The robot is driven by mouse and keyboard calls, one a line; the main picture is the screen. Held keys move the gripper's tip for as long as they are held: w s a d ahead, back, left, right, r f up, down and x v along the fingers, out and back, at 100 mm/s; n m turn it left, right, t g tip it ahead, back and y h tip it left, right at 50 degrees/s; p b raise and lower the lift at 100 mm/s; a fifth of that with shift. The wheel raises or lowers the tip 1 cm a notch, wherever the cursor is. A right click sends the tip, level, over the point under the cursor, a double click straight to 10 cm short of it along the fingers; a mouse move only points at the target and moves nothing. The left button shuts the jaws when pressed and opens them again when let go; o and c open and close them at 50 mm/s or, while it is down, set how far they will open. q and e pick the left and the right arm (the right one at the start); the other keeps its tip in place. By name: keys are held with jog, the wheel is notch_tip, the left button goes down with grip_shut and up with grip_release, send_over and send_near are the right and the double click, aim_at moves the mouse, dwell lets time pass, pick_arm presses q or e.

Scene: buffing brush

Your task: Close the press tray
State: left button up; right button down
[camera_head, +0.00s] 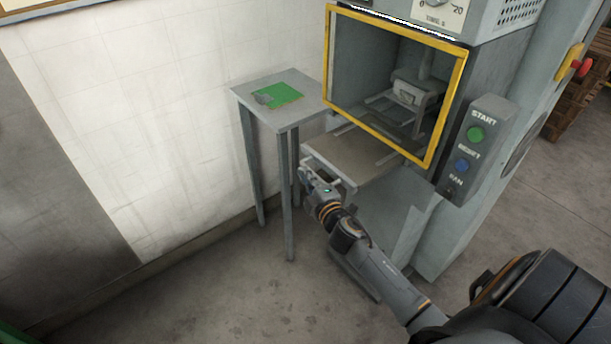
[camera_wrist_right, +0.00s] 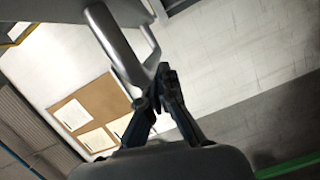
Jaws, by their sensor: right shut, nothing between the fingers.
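The press tray (camera_head: 355,155) is a flat grey-brown plate sticking out below the yellow-framed opening of the press (camera_head: 470,75). A light metal handle (camera_head: 335,172) runs along its front edge. My right gripper (camera_head: 306,178) is at the front left corner of the tray, beside the handle. In the right wrist view the handle (camera_wrist_right: 112,42) passes right by the closed fingertips (camera_wrist_right: 157,88); whether they touch is hard to tell. The right gripper is shut with nothing in it. My left gripper is out of view.
A small grey table (camera_head: 245,90) with a green board (camera_head: 278,95) stands close left of the tray. A control box (camera_head: 476,148) with green and blue buttons is right of the opening. The floor (camera_head: 200,290) in front is clear.

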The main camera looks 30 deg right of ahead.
aim_at(351, 150)
jog(key=d, duration=0.5)
jog(key=w+d+b, duration=0.1)
jog(key=d, duration=0.5)
jog(key=d+b, duration=0.1)
jog(key=d, duration=0.4)
jog(key=shift+w+d, duration=0.15)
jog(key=shift+d, duration=0.2)
jog(key=shift+a, duration=0.1)
